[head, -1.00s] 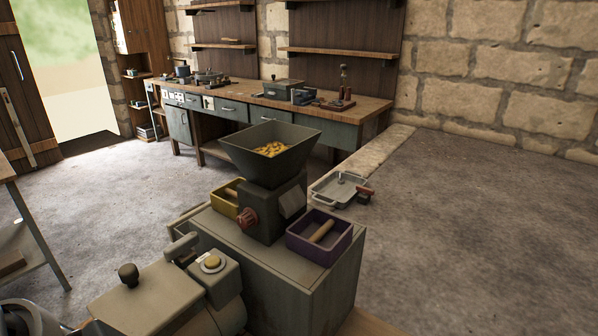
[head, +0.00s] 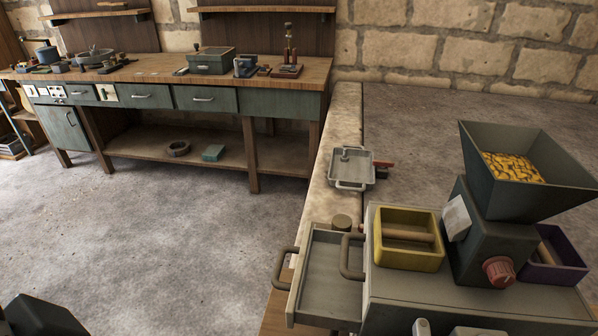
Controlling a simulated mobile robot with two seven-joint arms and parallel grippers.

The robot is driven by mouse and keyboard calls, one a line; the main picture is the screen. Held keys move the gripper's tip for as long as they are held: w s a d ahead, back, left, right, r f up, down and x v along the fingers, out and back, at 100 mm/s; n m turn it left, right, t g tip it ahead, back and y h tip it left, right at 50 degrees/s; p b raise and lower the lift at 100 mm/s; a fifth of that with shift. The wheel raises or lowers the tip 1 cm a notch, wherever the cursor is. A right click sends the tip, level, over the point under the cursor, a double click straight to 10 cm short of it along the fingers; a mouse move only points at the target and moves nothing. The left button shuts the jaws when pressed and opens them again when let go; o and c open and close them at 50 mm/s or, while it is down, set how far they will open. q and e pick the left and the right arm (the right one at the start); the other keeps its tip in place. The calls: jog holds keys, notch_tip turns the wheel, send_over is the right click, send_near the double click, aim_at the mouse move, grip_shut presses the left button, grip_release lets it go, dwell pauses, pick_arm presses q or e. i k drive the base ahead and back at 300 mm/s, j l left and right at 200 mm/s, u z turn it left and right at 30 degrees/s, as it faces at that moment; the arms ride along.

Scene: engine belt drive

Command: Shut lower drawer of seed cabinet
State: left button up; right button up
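The seed cabinet (head: 405,296) is a grey box at the lower right of the head view. A shallow grey drawer (head: 331,268) sticks out of its left side, below a dark bar handle (head: 351,258) close to the cabinet. The drawer is pulled well out, and the part of its inside I can see looks empty. Its own dark bar handle (head: 284,268) is on its far left face. The cabinet's lower front is cut off by the frame.
On the cabinet stand a yellow tray (head: 409,259), a dark mill with a hopper (head: 530,150) of yellow grains, and a purple tray (head: 563,272). A grey metal tray (head: 351,166) lies on the stone ledge behind. A workbench (head: 210,70) lines the back wall. Floor left of the drawer is clear.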

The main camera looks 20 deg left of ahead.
aim_at(320, 297)
jog(key=j+z, duration=0.1)
jog(key=j, duration=0.35)
jog(key=k+j, duration=0.15)
jog(key=j, duration=0.35)
jog(key=i+j+z, duration=0.15)
jog(key=i+j, duration=0.25)
jog(key=i, duration=0.1)
